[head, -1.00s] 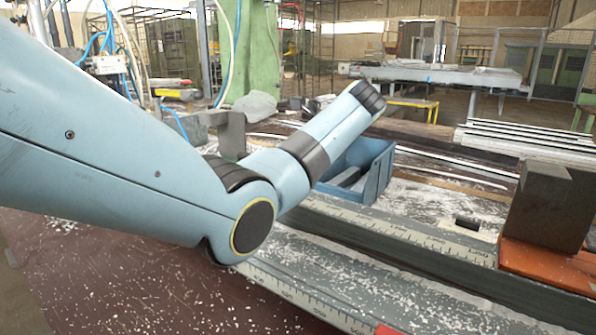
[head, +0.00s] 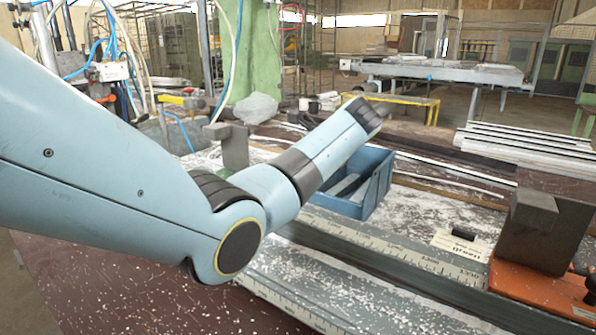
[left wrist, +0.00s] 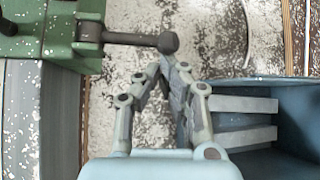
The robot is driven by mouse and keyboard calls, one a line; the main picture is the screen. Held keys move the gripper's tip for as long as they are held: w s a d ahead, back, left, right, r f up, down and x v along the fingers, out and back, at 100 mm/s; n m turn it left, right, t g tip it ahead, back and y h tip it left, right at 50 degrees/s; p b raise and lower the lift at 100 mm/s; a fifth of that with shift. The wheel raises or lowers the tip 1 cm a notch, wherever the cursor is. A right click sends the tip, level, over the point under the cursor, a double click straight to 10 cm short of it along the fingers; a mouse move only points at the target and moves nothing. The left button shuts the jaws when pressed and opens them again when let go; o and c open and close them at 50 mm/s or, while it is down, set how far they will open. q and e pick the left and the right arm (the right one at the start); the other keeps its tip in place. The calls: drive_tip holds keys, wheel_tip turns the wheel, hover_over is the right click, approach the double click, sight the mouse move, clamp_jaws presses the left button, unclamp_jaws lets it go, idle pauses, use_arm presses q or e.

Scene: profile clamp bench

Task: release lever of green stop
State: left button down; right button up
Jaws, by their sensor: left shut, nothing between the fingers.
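In the left wrist view the green stop (left wrist: 40,42) is at the top left, beside a grey block. Its release lever (left wrist: 130,38) is a dark rod sticking out to the right, with a round knob at its end. My left gripper (left wrist: 170,68) is shut and empty. Its fingertips are just below the knob in that view; I cannot tell whether they touch it. In the head view my left arm covers the left and middle, and I cannot make out the gripper or the green stop's body. My right gripper is in neither view.
A blue bin (head: 376,192) with grey bars stands near my left arm; it also fills the right of the wrist view (left wrist: 292,90). An orange stop (head: 530,292) with a dark block sits on the scaled rail at the right. White chips litter the bench.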

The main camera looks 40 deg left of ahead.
use_arm(q)
drive_tip(key=shift+s+r+n+t+y+p, duration=0.2)
drive_tip(key=shift+r+n+t+p, duration=0.55)
drive_tip(key=shift+p, duration=1.2)
drive_tip(key=shift+s+r+n+t+y+p, duration=0.15)
drive_tip(key=shift+r+n+t+y+p, duration=0.15)
drive_tip(key=shift+r+t+p, duration=1.2)
drive_tip(key=shift+s+r+n+t+y+p, duration=0.2)
drive_tip(key=shift+n+t+p, duration=0.45)
drive_tip(key=shift+p, duration=1.7)
drive_tip(key=v, duration=1.2)
drive_tip(key=shift+f, duration=0.15)
